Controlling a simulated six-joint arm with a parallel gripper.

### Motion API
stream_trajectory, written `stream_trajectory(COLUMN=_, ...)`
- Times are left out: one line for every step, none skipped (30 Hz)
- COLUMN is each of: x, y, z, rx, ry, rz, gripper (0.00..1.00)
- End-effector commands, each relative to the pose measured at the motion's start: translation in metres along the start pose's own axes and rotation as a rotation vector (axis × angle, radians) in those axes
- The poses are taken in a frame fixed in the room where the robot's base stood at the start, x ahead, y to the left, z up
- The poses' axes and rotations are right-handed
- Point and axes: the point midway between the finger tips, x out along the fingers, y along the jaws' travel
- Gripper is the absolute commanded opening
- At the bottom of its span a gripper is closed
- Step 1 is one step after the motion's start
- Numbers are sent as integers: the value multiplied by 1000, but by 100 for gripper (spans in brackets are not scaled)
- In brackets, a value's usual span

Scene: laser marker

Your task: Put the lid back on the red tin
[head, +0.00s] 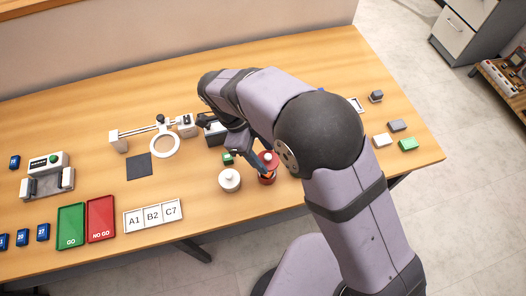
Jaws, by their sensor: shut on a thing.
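The red tin (267,180) stands on the wooden table near the front edge, with something orange showing at its top. A red lid (271,158) shows just above and behind it in the head view. My gripper (265,163) is at the tin, shut on the red lid. The lid seems apart from the tin's rim, but the arm partly covers this and the exact gap cannot be told.
A magnifier ring (165,146), green tray (71,226), red tray (101,219) and label cards (153,215) are further left. Small blocks (397,126) lie right.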

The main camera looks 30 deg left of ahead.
Motion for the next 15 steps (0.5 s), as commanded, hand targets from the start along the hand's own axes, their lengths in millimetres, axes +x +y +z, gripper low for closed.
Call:
stream_trajectory(x=4, y=0, z=1, rx=-1, ry=1, rz=0, gripper=29)
stream_trajectory(x=5, y=0, z=2, rx=-1, ry=1, rz=0, gripper=29)
stream_trajectory(x=8, y=0, z=3, rx=-1, ry=1, rz=0, gripper=29)
stream_trajectory(x=9, y=0, z=4, rx=-1, ry=1, rz=0, gripper=29)
stream_trajectory(x=11, y=0, z=4, rx=-1, ry=1, rz=0, gripper=29)
stream_trajectory(x=14, y=0, z=6, rx=-1, ry=0, rz=0, gripper=29)
stream_trajectory(x=16, y=0, z=6, rx=-2, ry=0, rz=-1, gripper=29)
stream_trajectory(x=18, y=0, z=8, rx=-2, ry=0, rz=-1, gripper=29)
stream_trajectory(x=21, y=0, z=9, rx=-2, ry=0, rz=-1, gripper=29)
stream_trajectory(x=24, y=0, z=10, rx=-2, ry=0, rz=-1, gripper=29)
stream_trajectory(x=26, y=0, z=11, rx=-2, ry=0, rz=-1, gripper=29)
stream_trajectory(x=29, y=0, z=12, rx=-2, ry=0, rz=-1, gripper=29)
stream_trajectory(x=32, y=0, z=13, rx=-2, ry=0, rz=-1, gripper=29)
stream_trajectory(x=34, y=0, z=14, rx=-2, ry=1, rz=-1, gripper=29)
stream_trajectory(x=37, y=0, z=15, rx=-2, ry=1, rz=0, gripper=29)
